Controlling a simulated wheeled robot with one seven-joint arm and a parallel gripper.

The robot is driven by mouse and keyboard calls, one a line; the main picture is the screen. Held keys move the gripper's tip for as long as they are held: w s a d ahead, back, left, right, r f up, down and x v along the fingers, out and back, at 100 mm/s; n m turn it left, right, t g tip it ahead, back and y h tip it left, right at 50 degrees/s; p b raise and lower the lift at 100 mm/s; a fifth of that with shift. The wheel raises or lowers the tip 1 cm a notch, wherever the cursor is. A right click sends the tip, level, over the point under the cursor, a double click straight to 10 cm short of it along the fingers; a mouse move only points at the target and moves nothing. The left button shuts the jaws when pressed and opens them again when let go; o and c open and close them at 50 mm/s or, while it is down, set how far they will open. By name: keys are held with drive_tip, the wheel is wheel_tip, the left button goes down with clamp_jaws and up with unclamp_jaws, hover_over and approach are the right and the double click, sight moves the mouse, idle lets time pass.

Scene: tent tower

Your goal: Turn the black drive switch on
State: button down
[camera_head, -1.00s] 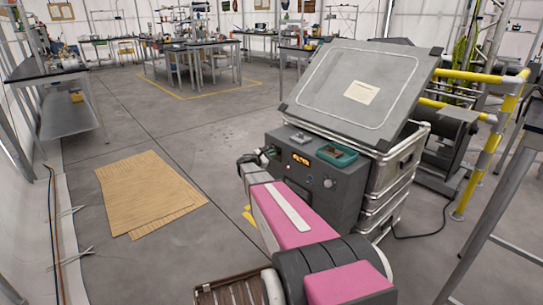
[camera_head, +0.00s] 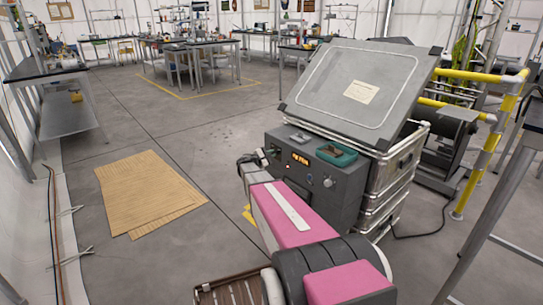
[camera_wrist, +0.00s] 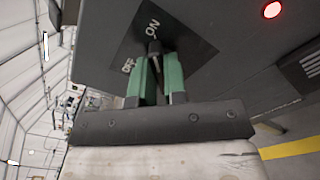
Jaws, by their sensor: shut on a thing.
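The black drive switch (camera_wrist: 154,47) is a small dark lever on a dark plate marked ON and OFF, in the wrist view. My gripper (camera_wrist: 158,62) has its two green fingers closed on the lever from either side. The lever's tip shows between the fingertips near the ON lettering; its exact setting is hard to tell. In the head view, my gripper (camera_head: 262,157) is at the left side of the dark grey control box (camera_head: 345,190), and the switch itself is hidden there.
A red light (camera_wrist: 272,9) glows on the panel. A large tilted grey lid (camera_head: 340,80) stands behind.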

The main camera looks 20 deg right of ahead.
drive_tip(key=c, duration=1.2)
unclamp_jaws()
drive_tip(key=shift+o, duration=0.2)
drive_tip(key=v, duration=1)
drive_tip(key=shift+a, duration=0.4)
drive_tip(key=shift+s, duration=0.15)
drive_tip(key=s+a+f+m+g+y, duration=0.2)
drive_tip(key=s+m+y, duration=0.15)
drive_tip(key=s, duration=0.45)
drive_tip(key=s+a+f+m+g+y, duration=0.2)
drive_tip(key=s+f+m+y, duration=0.15)
drive_tip(key=s, duration=0.45)
drive_tip(key=s+a+f+m+g+y, duration=0.25)
drive_tip(key=s+y, duration=0.25)
drive_tip(key=s, duration=0.3)
drive_tip(key=s+a+r+m+y, duration=0.1)
drive_tip(key=s+a+m+y, duration=0.2)
drive_tip(key=s+a+y, duration=0.2)
drive_tip(key=shift+s+a+r, duration=0.25)
drive_tip(key=shift+s+a, duration=0.2)
drive_tip(key=shift+a, duration=0.55)
